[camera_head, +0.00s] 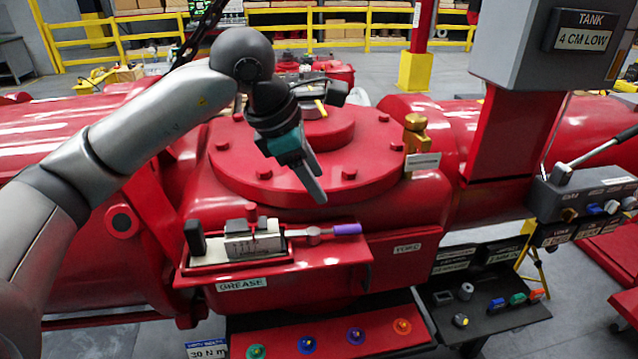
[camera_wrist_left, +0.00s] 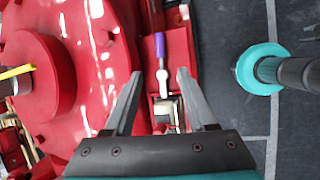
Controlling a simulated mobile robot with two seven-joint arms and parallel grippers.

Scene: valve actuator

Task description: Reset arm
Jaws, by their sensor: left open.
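My left arm comes in from the left in the head view. Its gripper (camera_head: 318,190) hangs above the front part of the round red valve cover (camera_head: 235,180), fingers pointing down and right. In the left wrist view the two fingers of this gripper (camera_wrist_left: 160,75) are apart with nothing held between them. Past the fingers, a tool with a purple handle (camera_head: 347,229) lies on the red shelf marked GREASE (camera_head: 330,260); the purple handle also shows in the left wrist view (camera_wrist_left: 159,45). My right gripper is not in view in the head picture.
A grey TANK box (camera_head: 515,55) on a red post stands at the right. A brass fitting (camera_head: 415,133) rises beside the cover. A lower tray with coloured knobs (camera_head: 307,343) and a dark shelf with small parts (camera_head: 485,318) are in front.

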